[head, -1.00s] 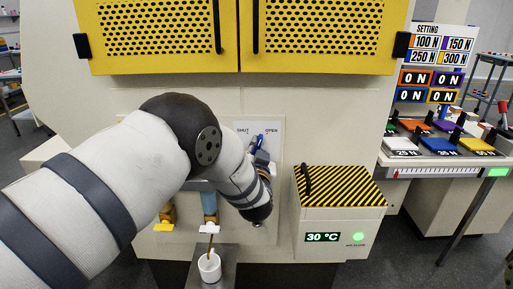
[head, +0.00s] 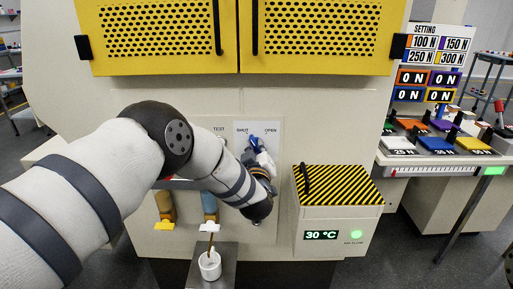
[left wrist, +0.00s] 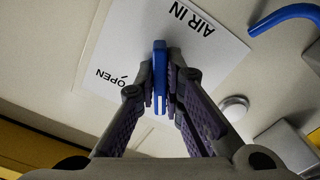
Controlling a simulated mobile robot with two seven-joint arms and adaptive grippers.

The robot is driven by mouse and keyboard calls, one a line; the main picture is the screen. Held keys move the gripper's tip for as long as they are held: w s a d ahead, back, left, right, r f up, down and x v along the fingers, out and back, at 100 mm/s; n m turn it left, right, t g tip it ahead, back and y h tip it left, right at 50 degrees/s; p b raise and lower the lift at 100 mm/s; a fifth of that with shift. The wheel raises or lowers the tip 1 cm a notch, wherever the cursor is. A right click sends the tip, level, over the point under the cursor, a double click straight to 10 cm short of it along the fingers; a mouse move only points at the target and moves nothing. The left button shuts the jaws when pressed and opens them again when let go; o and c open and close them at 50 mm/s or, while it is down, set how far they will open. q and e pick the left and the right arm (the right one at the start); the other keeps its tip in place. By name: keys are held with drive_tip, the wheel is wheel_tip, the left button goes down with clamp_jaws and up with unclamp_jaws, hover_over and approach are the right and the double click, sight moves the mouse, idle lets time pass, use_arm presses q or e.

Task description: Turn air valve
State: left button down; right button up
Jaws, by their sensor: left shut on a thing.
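The blue air valve handle (head: 254,142) is on a white plate marked SHUT and OPEN (head: 271,140) on the machine front. In the head view it lies between the two words, nearer SHUT. In the left wrist view the handle (left wrist: 159,50) stands between my fingertips, beside the AIR IN and OPEN lettering. My left gripper (head: 259,157) is shut on the handle; its fingers also show in the left wrist view (left wrist: 162,80). My forearm hides part of the panel to the left. My right gripper is not in view.
Yellow perforated doors (head: 318,28) are above. A box with a striped lid (head: 338,187) and a 30 °C display stands to the right. A white cup (head: 210,265) sits below. A blue curved bar (left wrist: 285,15) is at the wrist view's upper right.

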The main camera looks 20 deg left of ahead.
use_arm(q)
drive_tip(key=shift+f+n, duration=0.1)
drive_tip(key=shift+n, duration=1.1)
drive_tip(key=c, duration=1.7)
unclamp_jaws()
drive_tip(key=v, duration=1.2)
